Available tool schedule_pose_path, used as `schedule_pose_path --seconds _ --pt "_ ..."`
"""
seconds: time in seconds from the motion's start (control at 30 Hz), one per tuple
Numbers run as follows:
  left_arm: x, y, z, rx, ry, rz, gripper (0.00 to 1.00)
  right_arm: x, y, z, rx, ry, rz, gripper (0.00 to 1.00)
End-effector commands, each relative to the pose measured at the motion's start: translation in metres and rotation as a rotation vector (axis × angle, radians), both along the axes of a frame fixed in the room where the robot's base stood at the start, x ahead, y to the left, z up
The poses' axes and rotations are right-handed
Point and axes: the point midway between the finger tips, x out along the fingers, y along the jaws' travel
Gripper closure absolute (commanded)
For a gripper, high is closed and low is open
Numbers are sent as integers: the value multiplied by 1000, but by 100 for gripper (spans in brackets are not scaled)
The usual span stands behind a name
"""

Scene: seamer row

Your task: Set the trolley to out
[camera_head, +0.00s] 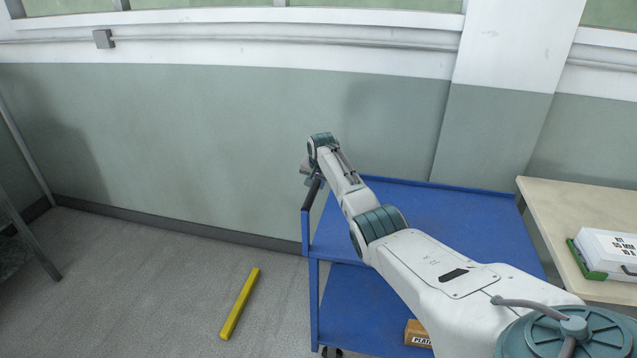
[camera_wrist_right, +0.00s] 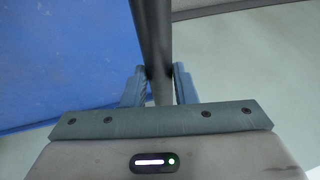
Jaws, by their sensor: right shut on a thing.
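The trolley (camera_head: 425,208) is blue with a top deck and a lower shelf. It stands against the table on the right, close to the green and white wall. Its dark push handle (camera_head: 312,193) is at its left end. My right arm reaches across the top deck, and my right gripper (camera_head: 310,176) is at the handle. In the right wrist view the gripper's two fingers (camera_wrist_right: 159,88) are shut on the dark handle bar (camera_wrist_right: 152,35), with the blue deck to the left. My left gripper is not in view.
A yellow bar (camera_head: 240,303) lies on the grey floor left of the trolley. A box (camera_head: 417,333) sits on the lower shelf. A table (camera_head: 570,205) at right holds a white and green case (camera_head: 607,252). A metal frame (camera_head: 28,240) stands at far left.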

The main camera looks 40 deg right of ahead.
Motion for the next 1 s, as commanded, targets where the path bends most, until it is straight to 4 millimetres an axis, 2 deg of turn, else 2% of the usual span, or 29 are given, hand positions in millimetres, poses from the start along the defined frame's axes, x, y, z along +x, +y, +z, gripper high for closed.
schedule_pose_path --seconds 0.3,0.33,0.4,0.43,0.77,1.0 --pt "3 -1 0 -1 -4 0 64 -1 -1 0 -4 1 0 100" --pt "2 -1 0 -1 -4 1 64 -1 -1 0 -4 1 0 69" --pt "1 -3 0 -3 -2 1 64 -1 -2 0 -4 2 0 55" --pt "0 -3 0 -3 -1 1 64 -1 -2 0 -4 1 0 53" --pt "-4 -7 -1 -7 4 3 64 -1 -1 1 -4 1 -1 53" --pt "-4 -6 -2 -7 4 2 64 -9 1 19 -5 -2 -1 53"
